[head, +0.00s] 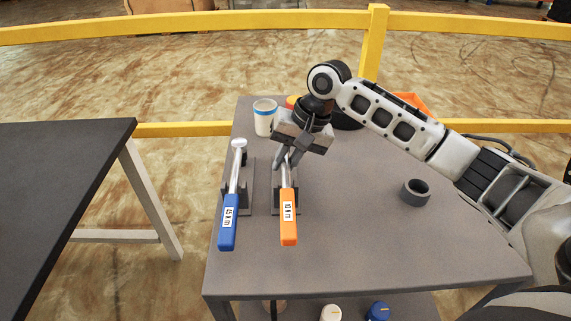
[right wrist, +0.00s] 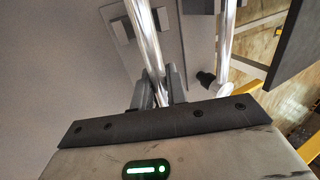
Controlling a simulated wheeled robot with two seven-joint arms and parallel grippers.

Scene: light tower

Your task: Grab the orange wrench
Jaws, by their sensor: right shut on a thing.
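The orange wrench (head: 288,225) has an orange handle with a white label and a metal shaft. It lies in a grey holder on the grey table, its handle toward me. My right gripper (head: 287,163) comes from above at the far end and is shut on the metal shaft. The right wrist view shows the shaft (right wrist: 145,45) running between the two dark fingers (right wrist: 159,88). A blue wrench (head: 229,215) lies in its own holder just left of the orange one. My left gripper is not in view.
On the table (head: 350,240) a white cup with a blue rim (head: 265,118) stands behind the wrenches. A grey ring (head: 415,192) lies at the right. An orange bin (head: 412,104) is partly hidden by my right arm. A dark table (head: 60,190) stands at left.

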